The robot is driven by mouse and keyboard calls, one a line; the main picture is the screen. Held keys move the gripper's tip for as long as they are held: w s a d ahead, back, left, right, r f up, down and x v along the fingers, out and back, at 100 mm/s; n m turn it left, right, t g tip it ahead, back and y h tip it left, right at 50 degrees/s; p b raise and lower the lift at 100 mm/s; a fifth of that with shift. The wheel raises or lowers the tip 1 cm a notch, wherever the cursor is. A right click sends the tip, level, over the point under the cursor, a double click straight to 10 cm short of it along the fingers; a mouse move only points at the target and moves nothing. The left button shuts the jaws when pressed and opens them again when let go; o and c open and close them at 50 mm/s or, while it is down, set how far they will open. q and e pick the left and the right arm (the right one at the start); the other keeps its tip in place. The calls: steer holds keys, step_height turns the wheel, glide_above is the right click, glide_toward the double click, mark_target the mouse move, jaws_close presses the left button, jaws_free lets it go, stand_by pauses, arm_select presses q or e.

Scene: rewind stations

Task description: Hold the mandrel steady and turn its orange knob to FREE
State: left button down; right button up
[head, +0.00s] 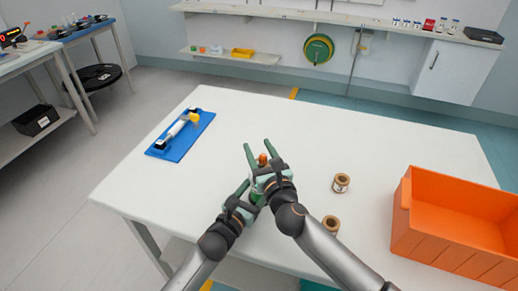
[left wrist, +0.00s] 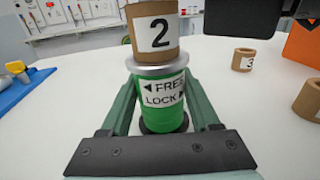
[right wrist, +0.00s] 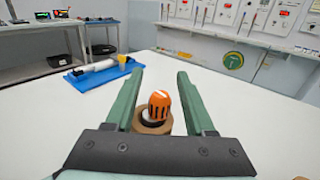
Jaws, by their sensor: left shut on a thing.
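The mandrel has a green body (left wrist: 163,103) marked FREE and LOCK with arrows, and it stands upright on the white table. A brown core (left wrist: 155,32) labelled 2 sits around its upper part, above a grey flange (left wrist: 153,67). Its orange knob (head: 262,159) shows at the top, and also in the right wrist view (right wrist: 159,104). My left gripper (head: 248,190) is shut on the green body, one finger on each side. My right gripper (head: 259,150) is open above the mandrel, its fingers on either side of the knob with gaps between. The mandrel's lower part is mostly hidden in the head view.
Two loose brown cores (head: 341,183) (head: 331,225) stand to the right of the mandrel. An orange bin (head: 440,244) is at the table's right. A blue tray (head: 178,150) with a white roller is at the left.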

steer(key=shift+s, duration=0.1)
steer(key=v, duration=1.1)
steer(key=shift+s+d, duration=0.2)
steer(key=shift+s, duration=0.15)
